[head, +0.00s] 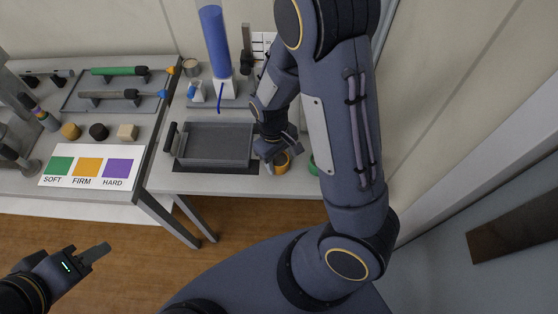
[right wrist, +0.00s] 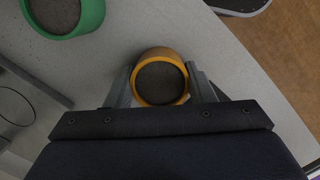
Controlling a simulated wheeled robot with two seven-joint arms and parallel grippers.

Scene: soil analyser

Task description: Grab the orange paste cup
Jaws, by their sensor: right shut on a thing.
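The orange paste cup (right wrist: 184,97) is a round orange-rimmed cup filled with dark grey paste, seen from above in the right wrist view. It stands on the light grey table, and in the head view the orange cup (head: 282,166) shows just below my right gripper (head: 280,152). In the right wrist view my right gripper (right wrist: 163,88) has one finger on each side of the cup and is shut on it. My left gripper (head: 88,258) is at the lower left of the head view, over the floor and away from the tables; its finger gap is not clear.
A green cup (right wrist: 64,18) with similar paste stands close by. A grey tray (head: 213,160) lies left of the orange cup. A blue column (head: 214,40) stands behind it. A left table holds a SOFT, FIRM, HARD card (head: 88,186), small samples and tools.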

